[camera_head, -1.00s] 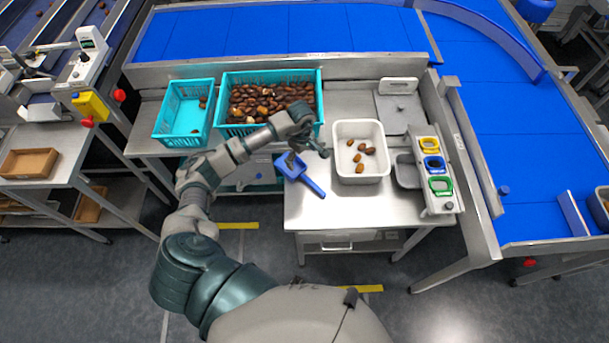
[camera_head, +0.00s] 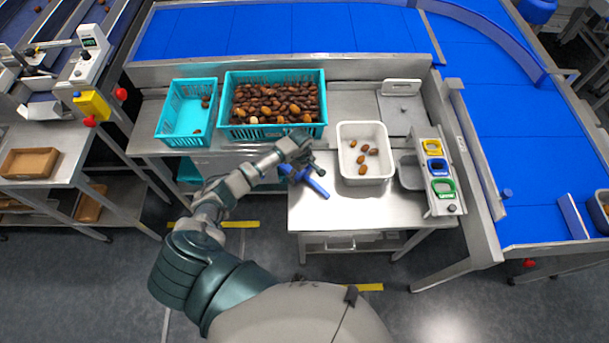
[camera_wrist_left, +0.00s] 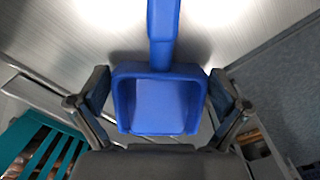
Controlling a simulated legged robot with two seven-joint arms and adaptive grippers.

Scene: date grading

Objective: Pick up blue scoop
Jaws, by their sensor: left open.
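The blue scoop (camera_head: 318,187) lies on the steel table at its left edge, left of the white tub. My left gripper (camera_head: 310,165) is over the scoop and hides part of it; the handle shows past the fingers. In the left wrist view the scoop's square pan (camera_wrist_left: 160,100) sits between the two open fingers of my left gripper (camera_wrist_left: 160,110), one on each side. The handle (camera_wrist_left: 163,30) points up, away from the gripper. I cannot tell whether the fingers touch the pan. My right gripper is not in view.
A white tub (camera_head: 365,180) with several dates stands right of the scoop. A teal crate (camera_head: 275,131) full of dates and a nearly empty teal crate (camera_head: 185,142) stand behind. A rack with yellow, blue and green rings (camera_head: 437,190) is at the table's right. The table front is clear.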

